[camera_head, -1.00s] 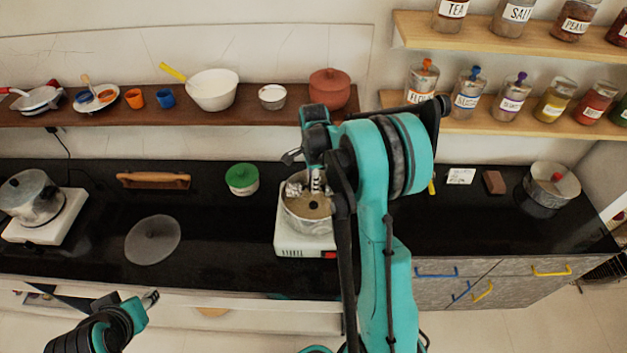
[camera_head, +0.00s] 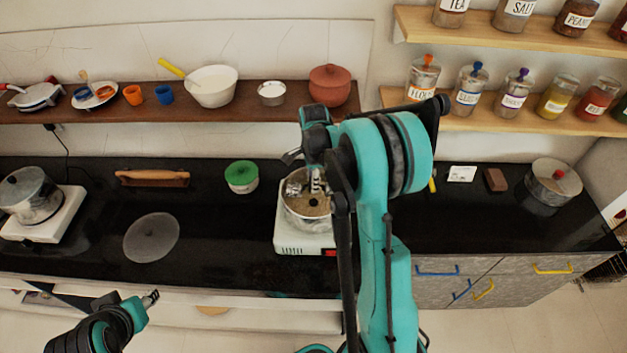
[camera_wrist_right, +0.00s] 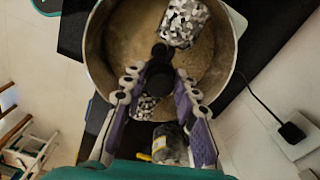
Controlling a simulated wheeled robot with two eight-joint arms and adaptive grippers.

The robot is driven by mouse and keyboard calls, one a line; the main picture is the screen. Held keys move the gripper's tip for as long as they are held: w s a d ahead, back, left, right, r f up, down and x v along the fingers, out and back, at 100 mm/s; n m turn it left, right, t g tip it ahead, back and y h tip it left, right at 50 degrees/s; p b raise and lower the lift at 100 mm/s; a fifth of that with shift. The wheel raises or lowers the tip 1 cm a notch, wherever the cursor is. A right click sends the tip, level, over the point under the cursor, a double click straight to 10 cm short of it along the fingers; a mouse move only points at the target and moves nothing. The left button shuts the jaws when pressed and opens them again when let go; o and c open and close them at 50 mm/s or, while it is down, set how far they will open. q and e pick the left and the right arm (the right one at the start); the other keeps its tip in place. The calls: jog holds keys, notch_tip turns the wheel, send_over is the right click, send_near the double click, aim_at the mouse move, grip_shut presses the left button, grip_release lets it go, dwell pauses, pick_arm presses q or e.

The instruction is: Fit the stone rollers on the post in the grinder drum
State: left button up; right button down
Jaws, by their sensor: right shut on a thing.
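The grinder drum (camera_head: 309,224) is a round metal pot on a white base (camera_head: 300,243) on the black counter. A dark post top (camera_head: 313,205) shows at its middle. My right gripper (camera_head: 316,188) is over the drum. In the right wrist view, my right gripper (camera_wrist_right: 160,92) is shut on the black middle piece of the stone rollers (camera_wrist_right: 185,22). One speckled black-and-white roller is above the fingers, another partly hidden below them. I cannot tell whether the piece sits on the post. My left gripper (camera_head: 150,297) is near the counter's front edge, with its jaws unclear.
A green-lidded pot (camera_head: 241,177) stands left of the grinder, and a grey round lid (camera_head: 152,238) lies farther left. A steel pot (camera_head: 551,184) is at the far right. In the right wrist view, a black plug (camera_wrist_right: 293,132) and cord lie beside the drum.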

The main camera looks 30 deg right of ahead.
aim_at(314, 199)
jog(key=shift+f, duration=0.2)
jog(key=shift+f+b, duration=0.35)
jog(key=shift+b, duration=0.15)
jog(key=shift+f+b, duration=1.05)
jog(key=shift+f, duration=0.25)
jog(key=shift+f+b, duration=0.3)
jog(key=shift+f, duration=0.05)
jog(key=shift+f+b, duration=0.4)
jog(key=shift+f, duration=0.1)
jog(key=shift+f, duration=0.15)
jog(key=shift+f+b, duration=0.25)
jog(key=shift+b, duration=0.2)
jog(key=shift+f+b, duration=0.3)
dwell(0.5)
